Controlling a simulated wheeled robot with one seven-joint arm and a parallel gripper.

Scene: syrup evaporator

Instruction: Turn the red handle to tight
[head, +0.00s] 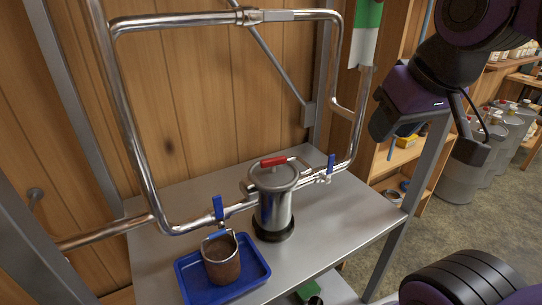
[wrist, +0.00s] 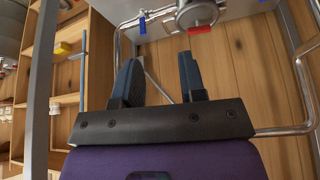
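The red handle (head: 273,161) lies across the round lid of an upright metal canister (head: 274,205) on the steel table. In the wrist view the red handle (wrist: 203,29) shows near the top edge, beside the round canister lid (wrist: 200,12). My gripper (wrist: 160,72) is open, its two dark fingers apart with nothing between them. In the head view my gripper (head: 380,126) is up at the right, well apart from the red handle and higher than the table. Its fingers are hard to make out there.
Steel pipes with blue-handled valves (head: 218,207) (head: 331,163) run on both sides of the canister. A blue tray (head: 254,280) holds a brown pot (head: 221,262) at front left. The steel table (head: 340,225) is clear at right. A grey post (head: 415,190) and shelves stand farther right.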

